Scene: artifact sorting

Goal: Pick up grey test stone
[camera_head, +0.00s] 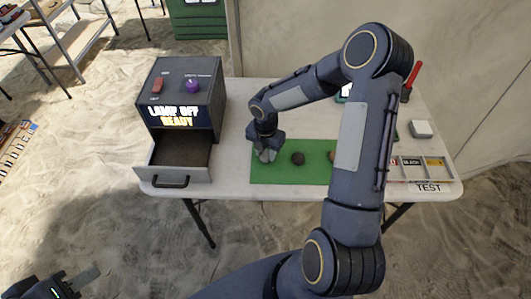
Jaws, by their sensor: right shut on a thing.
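The grey test stone (266,155) is at the left end of the green mat (283,175). My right gripper (265,150) points down over it and is shut on it. The stone is partly hidden by the fingers, and I cannot tell whether it still touches the mat. My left gripper (70,286) is at the bottom left, away from the table, and only part of it shows. I cannot tell how far its fingers are apart.
A grey lamp box (180,90) reading "LAMP OFF READY" stands on the table's left, its empty drawer (178,165) pulled out. A dark round stone (298,158) lies on the mat. My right arm hides part of the mat. A labelled tray (425,175) and white block (421,129) are at right.

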